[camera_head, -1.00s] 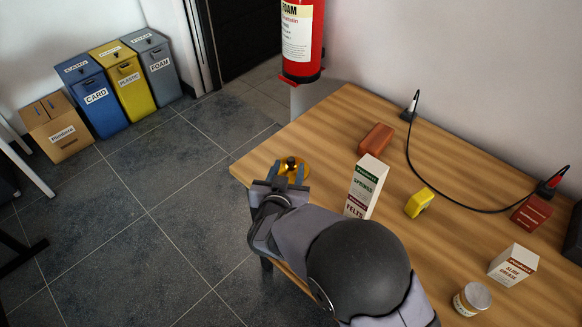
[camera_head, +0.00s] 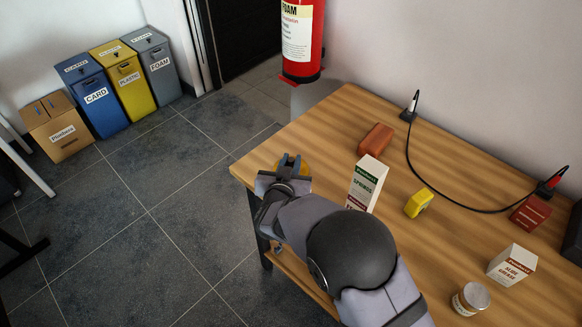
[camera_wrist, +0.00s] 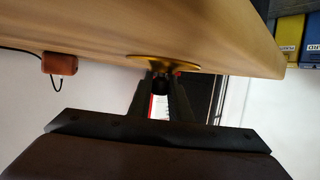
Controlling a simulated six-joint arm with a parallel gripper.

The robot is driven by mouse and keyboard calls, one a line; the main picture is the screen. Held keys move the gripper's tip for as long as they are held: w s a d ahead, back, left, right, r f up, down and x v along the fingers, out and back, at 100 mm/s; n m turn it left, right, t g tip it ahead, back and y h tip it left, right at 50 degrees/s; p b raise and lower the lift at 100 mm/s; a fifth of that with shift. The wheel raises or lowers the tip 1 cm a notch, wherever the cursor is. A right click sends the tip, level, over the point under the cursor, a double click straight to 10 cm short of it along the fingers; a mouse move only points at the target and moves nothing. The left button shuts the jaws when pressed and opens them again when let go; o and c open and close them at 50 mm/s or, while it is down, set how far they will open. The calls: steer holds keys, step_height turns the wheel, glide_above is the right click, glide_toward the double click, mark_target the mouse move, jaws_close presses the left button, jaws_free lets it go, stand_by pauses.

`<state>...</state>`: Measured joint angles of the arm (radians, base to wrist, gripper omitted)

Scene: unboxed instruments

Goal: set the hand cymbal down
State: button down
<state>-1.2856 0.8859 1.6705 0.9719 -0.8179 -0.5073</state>
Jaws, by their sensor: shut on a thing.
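The hand cymbal is a gold disc with a dark knob. In the head view its rim (camera_head: 306,170) shows only in part, behind my gripper (camera_head: 290,163), near the table's left corner. In the wrist view the cymbal (camera_wrist: 150,58) appears edge-on against the wooden table top (camera_wrist: 100,30). My gripper (camera_wrist: 160,95) is shut on its dark knob, with a finger on each side. The disc lies close along the table surface; I cannot tell for sure whether it touches.
A white springs carton (camera_head: 367,180) stands right of my gripper. A black cable (camera_head: 413,165) runs along the back. The table behind the gripper is clear.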

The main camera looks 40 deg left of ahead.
mark_target(291, 159)
steer(key=shift+r, duration=0.1)
step_height(291, 159, up, 10)
steer(key=shift+p, duration=0.45)
steer(key=shift+r, duration=0.1)
